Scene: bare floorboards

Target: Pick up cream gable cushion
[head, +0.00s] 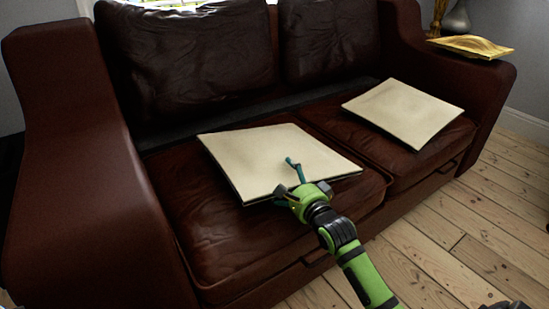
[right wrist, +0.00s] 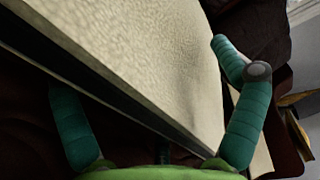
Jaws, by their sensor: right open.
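A cream square cushion (head: 262,155) lies flat on the left seat of the brown sofa, its near edge towards me. A second cream cushion (head: 404,112) lies on the right seat. My right gripper (head: 288,176) is open at the near edge of the left cushion. In the right wrist view this cushion (right wrist: 150,65) runs between the two teal fingers. One finger shows over its top face, and the other is partly hidden behind its dark edge. I cannot tell whether the fingers touch it. My left gripper is not in view.
The brown leather sofa (head: 215,245) has high back cushions and a broad left armrest (head: 75,150). A gold cushion (head: 470,46) lies on the right armrest, near a grey vase (head: 457,18). Bare floorboards (head: 425,255) lie clear at the front right.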

